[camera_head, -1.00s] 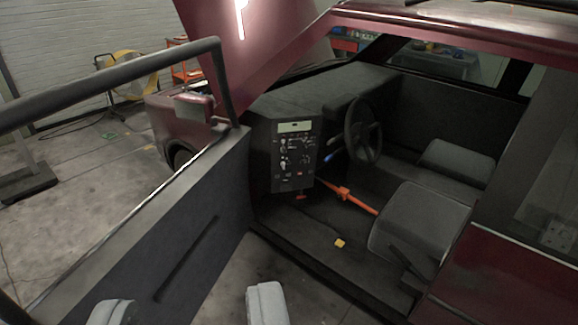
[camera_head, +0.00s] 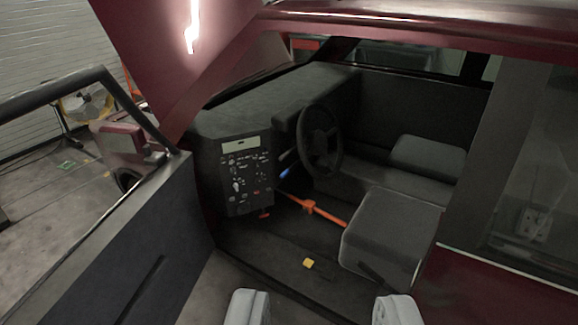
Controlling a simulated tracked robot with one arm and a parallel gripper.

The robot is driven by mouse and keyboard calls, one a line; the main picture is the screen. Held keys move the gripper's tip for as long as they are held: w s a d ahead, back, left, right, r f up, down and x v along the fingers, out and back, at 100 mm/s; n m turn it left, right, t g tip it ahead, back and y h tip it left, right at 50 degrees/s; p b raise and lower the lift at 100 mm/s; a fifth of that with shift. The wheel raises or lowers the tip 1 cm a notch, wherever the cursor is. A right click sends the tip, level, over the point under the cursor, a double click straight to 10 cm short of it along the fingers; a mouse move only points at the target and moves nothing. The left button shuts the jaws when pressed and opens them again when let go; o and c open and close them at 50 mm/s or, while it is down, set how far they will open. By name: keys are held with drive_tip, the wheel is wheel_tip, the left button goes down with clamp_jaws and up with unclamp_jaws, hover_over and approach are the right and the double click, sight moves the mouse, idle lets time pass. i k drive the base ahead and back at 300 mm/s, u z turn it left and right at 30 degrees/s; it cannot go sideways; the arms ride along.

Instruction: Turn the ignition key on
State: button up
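The ignition key is too small to make out for certain. A black control panel (camera_head: 246,176) with a pale display and several small switches and knobs sits at the left end of the dashboard, inside the open car door. The steering wheel (camera_head: 320,140) is to the right of the panel, with a blue-tipped stalk (camera_head: 287,172) between them. My gripper (camera_head: 321,309) is at the bottom edge of the view, its two grey fingers wide apart with nothing between them. It is outside the door opening, well short of the panel.
The grey seat (camera_head: 392,238) is at the right. An orange bar (camera_head: 325,214) crosses the footwell, and a small yellow block (camera_head: 308,263) lies on the car floor (camera_head: 270,250).

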sight(233, 170)
drive_tip(key=z, duration=0.4)
drive_tip(key=i, duration=1.3)
drive_tip(key=u, duration=0.5)
drive_tip(key=i, duration=0.9)
drive_tip(key=u, duration=0.75)
